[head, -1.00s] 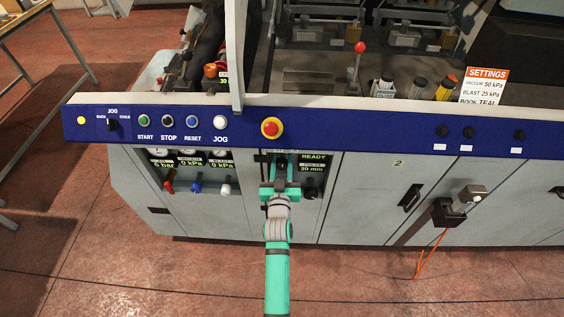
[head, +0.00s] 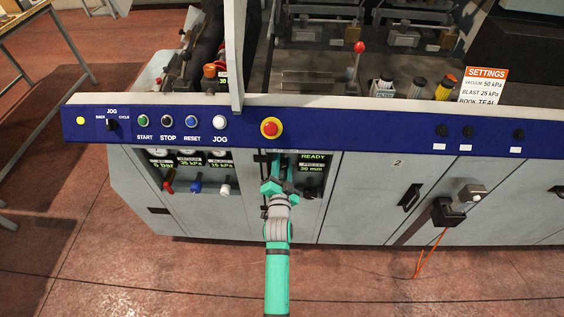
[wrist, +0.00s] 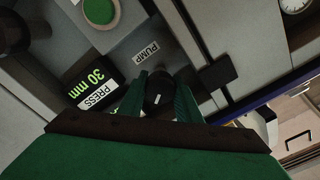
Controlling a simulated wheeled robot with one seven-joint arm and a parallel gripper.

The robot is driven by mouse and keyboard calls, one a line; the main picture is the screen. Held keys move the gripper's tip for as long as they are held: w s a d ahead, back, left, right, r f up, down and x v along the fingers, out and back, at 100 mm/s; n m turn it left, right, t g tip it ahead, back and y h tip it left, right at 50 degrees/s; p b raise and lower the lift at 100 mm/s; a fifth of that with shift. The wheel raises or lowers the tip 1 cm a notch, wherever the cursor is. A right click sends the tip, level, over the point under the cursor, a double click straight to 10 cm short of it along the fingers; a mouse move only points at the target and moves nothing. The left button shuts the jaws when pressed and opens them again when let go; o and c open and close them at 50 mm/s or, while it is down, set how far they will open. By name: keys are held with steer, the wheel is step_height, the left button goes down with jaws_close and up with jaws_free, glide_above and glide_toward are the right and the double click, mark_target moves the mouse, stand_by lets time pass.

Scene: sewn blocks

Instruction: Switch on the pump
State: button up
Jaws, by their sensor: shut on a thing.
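The pump switch is a black rotary knob (wrist: 158,94) below a white PUMP label (wrist: 145,51) in the wrist view. My gripper (wrist: 162,80) has its green fingers on both sides of the knob, shut on it. In the head view my gripper (head: 281,180) is turned at the recessed panel under the blue rail, and it hides the knob. The vacuum readout (head: 190,162) and blast readout (head: 221,162) both show values above zero; blast appears to read 15 kPa.
A READY and press display (head: 312,162) is right of my gripper. A red-and-yellow emergency stop (head: 271,127) sits above it on the blue rail (head: 350,137). Red, blue and white valves (head: 196,186) are to the left.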

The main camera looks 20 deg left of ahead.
steer(key=shift+s+a+f+m, duration=0.1)
steer(key=shift+f+m, duration=0.05)
steer(key=shift+m, duration=0.45)
steer(key=o, duration=1.1)
steer(key=shift+c, duration=0.2)
steer(key=v, duration=1)
steer(key=shift+s, duration=0.35)
